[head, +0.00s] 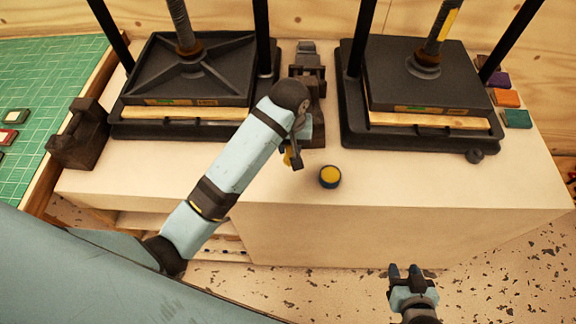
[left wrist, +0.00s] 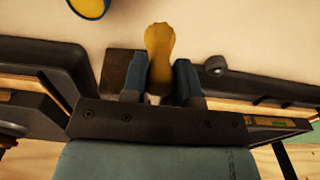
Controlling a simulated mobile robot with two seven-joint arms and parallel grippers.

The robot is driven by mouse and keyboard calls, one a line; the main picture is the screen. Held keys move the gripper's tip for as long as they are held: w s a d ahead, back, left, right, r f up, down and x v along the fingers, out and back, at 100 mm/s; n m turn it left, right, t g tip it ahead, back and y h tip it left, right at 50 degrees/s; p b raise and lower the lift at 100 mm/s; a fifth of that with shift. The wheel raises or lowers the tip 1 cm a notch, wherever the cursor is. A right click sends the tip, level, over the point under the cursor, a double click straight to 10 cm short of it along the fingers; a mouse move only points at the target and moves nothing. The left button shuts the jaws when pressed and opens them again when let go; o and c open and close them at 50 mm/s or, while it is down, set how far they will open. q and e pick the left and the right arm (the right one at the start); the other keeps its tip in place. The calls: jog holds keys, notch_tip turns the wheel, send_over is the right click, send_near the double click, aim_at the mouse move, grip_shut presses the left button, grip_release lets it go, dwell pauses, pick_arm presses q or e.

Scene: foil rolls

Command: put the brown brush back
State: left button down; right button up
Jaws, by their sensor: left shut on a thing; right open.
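My left gripper (head: 296,158) is shut on an ochre-yellow, rounded handle (left wrist: 160,45), which I take to be the brush. In the head view only a small yellow bit of the brush (head: 287,158) shows beside the fingers; its bristles cannot be made out. The left wrist view shows the handle between the two blue-grey fingers (left wrist: 160,82). The gripper is over the white bench, in front of a dark brown wooden stand (head: 307,68) between the presses, partly hidden by my arm. My right gripper (head: 404,270) is open and empty, in front of the bench.
A blue round pot with a yellow top (head: 330,176) stands right of my left gripper. Two black presses (head: 195,75) (head: 415,80) flank the stand. A dark brown block (head: 80,140) is at the left edge, and a small dark knob (head: 475,155) at right. The bench front right is clear.

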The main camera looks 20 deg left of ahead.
aim_at(287, 157)
pick_arm(q)
jog(key=f, duration=0.4)
jog(key=shift+s+a+f, duration=0.25)
jog(key=shift+f, duration=0.1)
jog(key=shift+f+p, duration=0.4)
jog(key=shift+f, duration=2.05)
jog(key=c, duration=0.9)
grip_release()
